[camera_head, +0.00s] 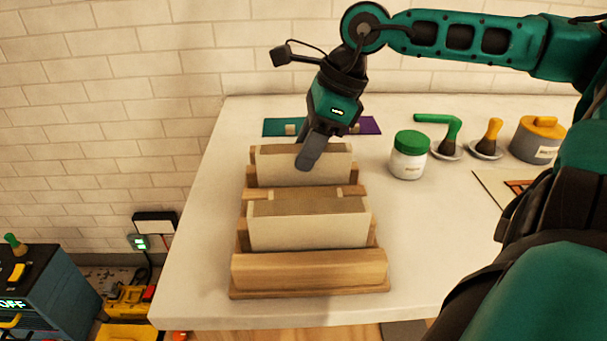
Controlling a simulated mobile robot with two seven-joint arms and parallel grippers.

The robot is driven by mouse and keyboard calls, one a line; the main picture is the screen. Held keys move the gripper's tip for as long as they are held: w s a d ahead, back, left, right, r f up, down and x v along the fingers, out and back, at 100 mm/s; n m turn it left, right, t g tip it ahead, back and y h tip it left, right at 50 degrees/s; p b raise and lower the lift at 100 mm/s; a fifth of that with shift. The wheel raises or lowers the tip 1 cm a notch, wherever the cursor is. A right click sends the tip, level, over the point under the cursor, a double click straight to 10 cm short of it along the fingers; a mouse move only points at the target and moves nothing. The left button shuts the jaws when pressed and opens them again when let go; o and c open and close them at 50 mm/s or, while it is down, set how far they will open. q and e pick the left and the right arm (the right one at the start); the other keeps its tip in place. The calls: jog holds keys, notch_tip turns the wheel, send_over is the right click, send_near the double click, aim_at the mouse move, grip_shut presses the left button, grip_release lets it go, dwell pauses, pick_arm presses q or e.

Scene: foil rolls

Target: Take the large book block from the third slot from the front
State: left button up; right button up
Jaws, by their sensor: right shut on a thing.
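A wooden slotted rack (310,270) stands on the white table. It holds a large pale book block (308,230) with a brown top in a slot behind the front bar. A second pale book block (278,170) stands upright further back. My right gripper (311,153) reaches down from above and is shut on this rear block near the middle of its top edge. One grey finger shows on its near face; the other finger is hidden. I cannot tell whether the block is lifted. My left gripper is not in view.
A teal and purple flat item (283,127) lies behind the rack. To the right stand a green-lidded jar (409,156), green and orange-handled brushes (487,146) on saucers and a grey pot (537,142). A brick wall closes the back. The table's left edge is near the rack.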

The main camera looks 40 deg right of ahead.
grip_shut()
